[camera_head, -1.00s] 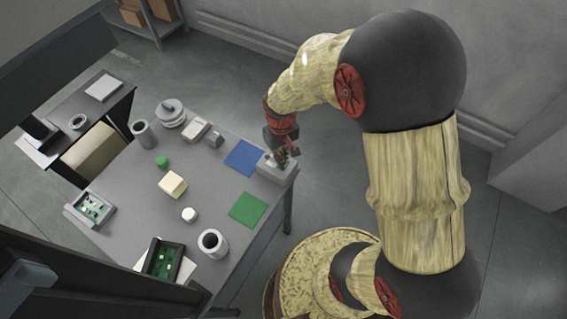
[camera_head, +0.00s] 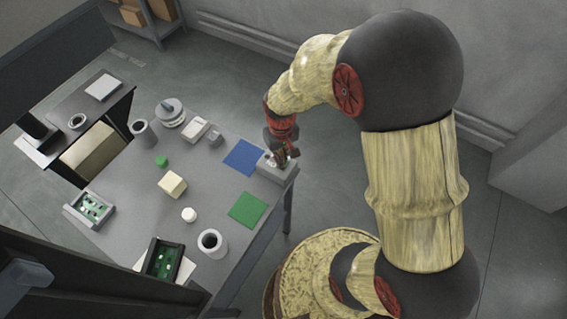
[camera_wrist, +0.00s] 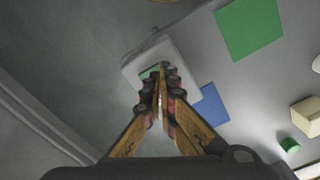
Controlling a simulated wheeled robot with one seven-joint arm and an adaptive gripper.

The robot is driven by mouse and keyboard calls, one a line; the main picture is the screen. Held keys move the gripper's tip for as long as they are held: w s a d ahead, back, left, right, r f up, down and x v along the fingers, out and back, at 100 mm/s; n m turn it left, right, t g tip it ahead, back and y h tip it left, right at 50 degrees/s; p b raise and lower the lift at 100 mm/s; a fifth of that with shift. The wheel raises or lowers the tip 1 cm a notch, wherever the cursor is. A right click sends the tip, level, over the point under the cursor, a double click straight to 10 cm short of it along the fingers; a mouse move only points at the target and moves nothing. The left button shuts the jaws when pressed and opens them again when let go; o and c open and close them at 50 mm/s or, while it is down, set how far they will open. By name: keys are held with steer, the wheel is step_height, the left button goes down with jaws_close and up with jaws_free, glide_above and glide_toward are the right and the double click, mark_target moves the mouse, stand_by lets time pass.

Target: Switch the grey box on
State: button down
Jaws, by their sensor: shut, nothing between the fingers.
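The grey box (camera_head: 275,170) sits at the right edge of the table, beside the blue and green squares. My gripper (camera_head: 284,157) is over it, with the fingertips at or just above its top face. In the wrist view the box (camera_wrist: 166,54) lies beyond my gripper (camera_wrist: 162,70), whose fingers are together with nothing between them. A small green patch shows on the box top beside the fingertips. The fingers cover much of the top, so the switch and its position cannot be made out. I cannot tell whether the fingertips touch the box.
Trays with green boards stand at the left and front.

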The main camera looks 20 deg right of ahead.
steer(key=shift+f+b, duration=0.4)
steer(key=shift+f, duration=0.35)
stand_by(0.3)
steer(key=shift+r+p, duration=2.85)
steer(key=shift+r, duration=0.75)
steer(key=s+r+t, duration=0.2)
steer(key=s+r, duration=0.2)
steer(key=r, duration=0.4)
steer(key=s+r+t+b, duration=0.1)
steer(key=s+r, duration=0.4)
steer(key=r, duration=0.4)
steer(key=s+r+m+t+b, duration=0.1)
steer(key=s+r+t, duration=0.1)
steer(key=s+r, duration=0.3)
step_height(320, 180, up, 3)
steer(key=shift+r+t, duration=0.15)
steer(key=shift+t, duration=0.15)
